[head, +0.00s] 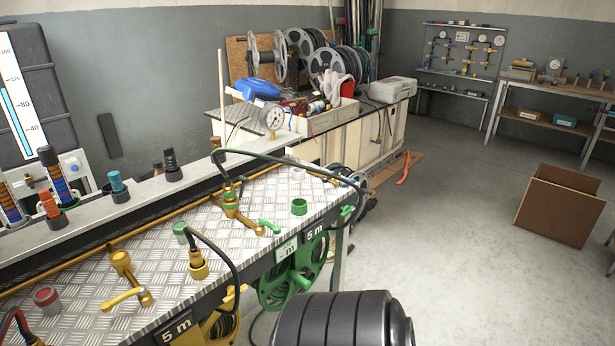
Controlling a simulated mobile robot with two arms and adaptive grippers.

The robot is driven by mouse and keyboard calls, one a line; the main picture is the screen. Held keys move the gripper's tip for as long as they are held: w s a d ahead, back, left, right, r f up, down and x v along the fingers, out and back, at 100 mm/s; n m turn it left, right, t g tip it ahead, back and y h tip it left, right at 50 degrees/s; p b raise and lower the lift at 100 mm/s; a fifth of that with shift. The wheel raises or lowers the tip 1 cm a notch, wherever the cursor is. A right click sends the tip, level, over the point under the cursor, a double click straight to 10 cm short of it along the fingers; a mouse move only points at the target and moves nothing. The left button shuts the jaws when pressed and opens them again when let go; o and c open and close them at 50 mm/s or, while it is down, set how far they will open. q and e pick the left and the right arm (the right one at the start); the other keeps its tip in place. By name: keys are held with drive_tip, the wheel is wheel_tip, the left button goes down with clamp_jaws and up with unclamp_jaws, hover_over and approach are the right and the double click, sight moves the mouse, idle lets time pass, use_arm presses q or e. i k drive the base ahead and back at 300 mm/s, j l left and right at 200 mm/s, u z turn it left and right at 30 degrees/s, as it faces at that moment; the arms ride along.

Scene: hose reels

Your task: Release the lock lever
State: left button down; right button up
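A green lever (268,226) sits on the metal tread-plate bench top (160,250), at the foot of a brass valve fitting (231,203) with a black hose. A yellow lever (122,299) lies beside a brass fitting nearer the front. A green hose reel (290,275) with a handle hangs under the bench's front edge, with a yellow reel (222,325) left of it. I cannot tell which of these is the lock lever. Neither of my grippers is in view.
A dark ribbed cylinder (345,318), probably part of my arm, fills the bottom centre. A cluttered workbench (370,125) is behind. A brown board box (558,205) stands on the right; the floor between is clear.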

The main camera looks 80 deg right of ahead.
sight(244, 179)
drive_tip(key=z, duration=1.95)
drive_tip(key=i+u, duration=0.3)
drive_tip(key=k+l, duration=0.05)
